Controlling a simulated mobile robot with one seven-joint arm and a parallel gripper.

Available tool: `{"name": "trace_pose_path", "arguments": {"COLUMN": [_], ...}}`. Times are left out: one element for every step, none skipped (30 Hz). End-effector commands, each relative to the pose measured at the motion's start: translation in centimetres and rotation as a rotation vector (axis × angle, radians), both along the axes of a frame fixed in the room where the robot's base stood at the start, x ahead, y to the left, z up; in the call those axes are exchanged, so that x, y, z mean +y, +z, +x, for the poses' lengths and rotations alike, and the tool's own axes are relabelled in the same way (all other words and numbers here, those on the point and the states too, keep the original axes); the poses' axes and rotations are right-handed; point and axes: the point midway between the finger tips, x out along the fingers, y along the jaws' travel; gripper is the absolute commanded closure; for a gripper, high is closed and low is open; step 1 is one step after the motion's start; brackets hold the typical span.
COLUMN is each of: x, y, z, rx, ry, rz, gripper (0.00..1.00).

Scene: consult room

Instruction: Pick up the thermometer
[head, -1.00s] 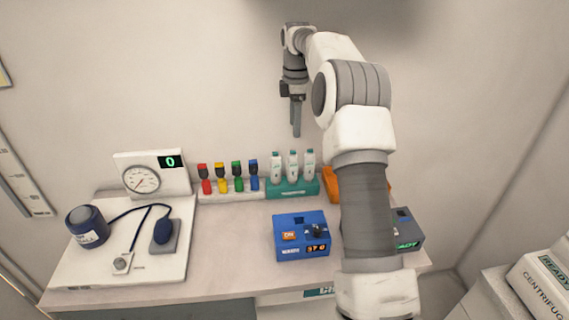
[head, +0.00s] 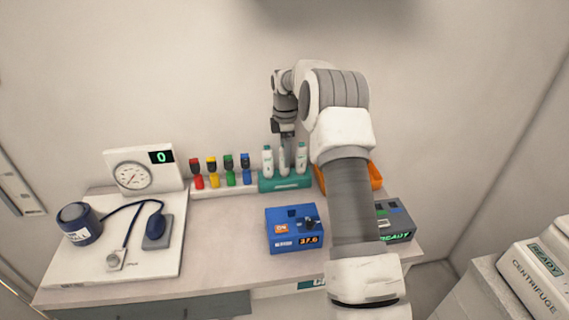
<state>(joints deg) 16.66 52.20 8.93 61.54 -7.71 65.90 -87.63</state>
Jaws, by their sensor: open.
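Three upright white pieces with green marks stand in a teal rack (head: 287,184) at the back of the counter; they may be thermometers, but they are too small to be sure. The left one (head: 267,160) and the right one (head: 301,158) show clearly. The middle one (head: 284,164) is partly covered by my gripper (head: 286,152). My gripper points down at the middle one, its fingers overlapping its upper part in the picture. It is open; whether it touches the piece I cannot tell.
A blue box (head: 294,230) with a lit display stands in front of the rack. Several coloured-cap tubes stand in a white rack (head: 224,190) to the left. An orange bin (head: 376,176) and a grey READY device (head: 396,224) are partly behind my arm. A blood-pressure set (head: 140,172) is far left.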

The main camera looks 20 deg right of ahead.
Motion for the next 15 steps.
{"name": "trace_pose_path", "arguments": {"x": [0.1, 0.1, 0.1, 0.2, 0.2, 0.2, 0.1, 0.1, 0.1, 0.1, 0.1, 0.1, 0.1, 0.1, 0.1], "y": [-0.7, -1.2, -1.8, -2.3, -2.8, -3.4, -3.7, -4.0, -4.3, -4.4, -4.5, -4.6, -4.6, -4.6, -4.6], "z": [-0.2, -0.2, -0.3, -0.3, -0.4, -0.3, -0.3, -0.3, -0.3, -0.3, -0.3, -0.2, -0.2, -0.2, -0.2], "rx": [0.006, 0.006, 0.006, 0.005, 0.005, 0.006, 0.005, 0.003, 0.003, 0.003, 0.003, 0.003, 0.002, 0.002, 0.002], "ry": [0.0, 0.0, 0.001, 0.0, 0.0, 0.0, 0.0, 0.0, 0.0, 0.0, 0.0, 0.0, 0.0, 0.0, 0.0], "rz": [0.001, 0.001, 0.001, 0.001, 0.001, 0.001, 0.001, 0.001, 0.001, 0.001, 0.001, 0.001, 0.0, 0.0, 0.0], "gripper": [0.34, 0.34, 0.34, 0.34, 0.34, 0.34, 0.34, 0.34, 0.34, 0.34, 0.34, 0.34, 0.34, 0.34, 0.34]}}
